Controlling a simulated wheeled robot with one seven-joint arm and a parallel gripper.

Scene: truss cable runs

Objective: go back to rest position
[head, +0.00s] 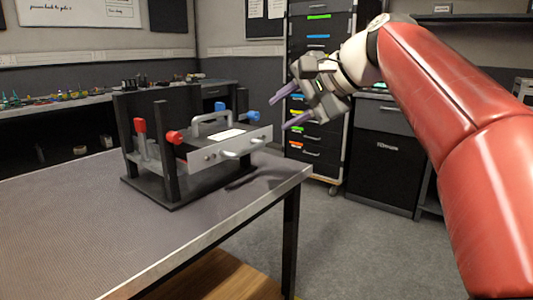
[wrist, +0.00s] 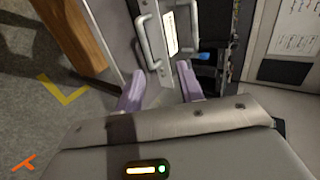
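My gripper (head: 284,109) hangs in the air at the end of my red arm, to the right of a black stand on the table. Its two purple fingers are spread apart with nothing between them. In the wrist view the open fingers (wrist: 161,85) point toward the stand's metal bar and handles, with a gap to them. The black stand (head: 168,185) holds a grey metal box (head: 228,150) with handles, red knobs (head: 174,137) on the left and blue knobs (head: 253,116) at the back right.
The table (head: 80,220) ends at a bare edge below my gripper. A black drawer cabinet (head: 316,130) with coloured labels stands behind my gripper. A back bench (head: 50,110) carries small parts. The grey floor at front right is clear.

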